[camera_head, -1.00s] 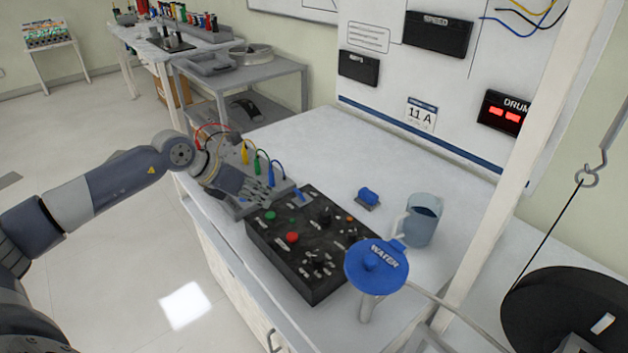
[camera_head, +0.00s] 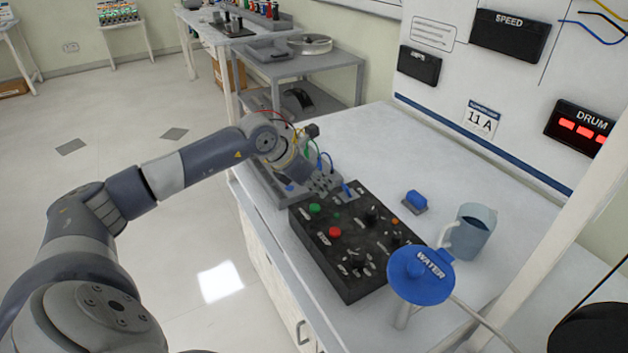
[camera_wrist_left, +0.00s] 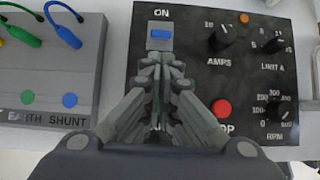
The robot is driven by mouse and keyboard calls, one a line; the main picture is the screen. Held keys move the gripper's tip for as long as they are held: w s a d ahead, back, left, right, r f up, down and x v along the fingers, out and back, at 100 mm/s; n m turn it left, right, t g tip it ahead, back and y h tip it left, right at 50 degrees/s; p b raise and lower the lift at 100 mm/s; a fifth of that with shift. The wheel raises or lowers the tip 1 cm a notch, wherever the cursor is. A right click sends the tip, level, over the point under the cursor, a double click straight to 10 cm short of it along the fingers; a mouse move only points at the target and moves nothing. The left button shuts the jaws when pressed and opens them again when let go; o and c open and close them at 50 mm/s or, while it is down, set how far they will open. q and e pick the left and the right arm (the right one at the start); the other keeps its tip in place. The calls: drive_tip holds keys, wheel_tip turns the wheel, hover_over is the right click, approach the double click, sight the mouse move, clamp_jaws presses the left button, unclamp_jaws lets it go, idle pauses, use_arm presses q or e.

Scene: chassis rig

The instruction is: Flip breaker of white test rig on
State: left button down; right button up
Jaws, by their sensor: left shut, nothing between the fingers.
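The black control box (camera_head: 352,283) lies on the white bench in the head view. Its blue breaker switch (camera_head: 347,189) is at the far left corner and shows in the wrist view (camera_wrist_left: 160,34) on a grey plate under the word ON. My left gripper (camera_head: 328,184) is beside that corner. In the wrist view its fingers (camera_wrist_left: 163,62) are shut and empty, tips just below the blue switch; whether they touch it I cannot tell. They hide part of the panel below the switch. My right gripper is not in view.
The grey earth shunt box (camera_wrist_left: 50,85) with plugged cables is left of the control box. A red button (camera_head: 335,232) and several knobs are on the panel. A blue WATER disc (camera_head: 421,275) and a jug (camera_head: 471,232) stand to the right.

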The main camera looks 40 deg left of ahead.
sight(346, 190)
use_arm(q)
drive_tip(key=shift+b+x, duration=0.45)
drive_tip(key=shift+x, duration=1.55)
drive_tip(key=shift+w+r+p, duration=0.1)
drive_tip(key=shift+r+p, duration=0.2)
drive_tip(key=shift+p, duration=0.2)
drive_tip(key=shift+g, duration=0.3)
